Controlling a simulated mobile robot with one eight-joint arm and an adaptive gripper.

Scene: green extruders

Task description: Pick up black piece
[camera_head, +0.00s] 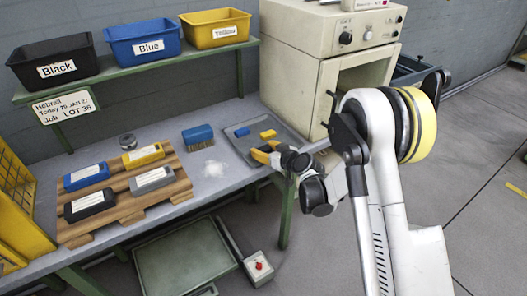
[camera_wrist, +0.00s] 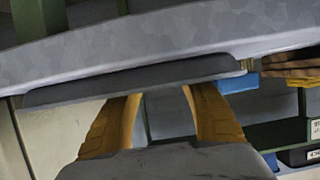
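The black piece (camera_head: 90,205) lies on the wooden pallet board (camera_head: 130,212) at the front left of the bench in the head view. It is a block with a white label on top. My gripper (camera_head: 264,152) is at the bench's right end, by the grey tray and well to the right of the black piece. In the wrist view my gripper (camera_wrist: 160,92) shows two yellow fingers spread apart with nothing between them. I cannot make out the black piece in the wrist view.
Blue (camera_head: 86,176), yellow (camera_head: 143,156) and grey (camera_head: 152,180) pieces share the board. A brush (camera_head: 198,138) and grey tray (camera_head: 288,127) lie to its right. Black (camera_head: 88,64), blue (camera_head: 120,46) and yellow (camera_head: 245,30) bins stand on the shelf. A yellow crate (camera_head: 22,235) stands at left.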

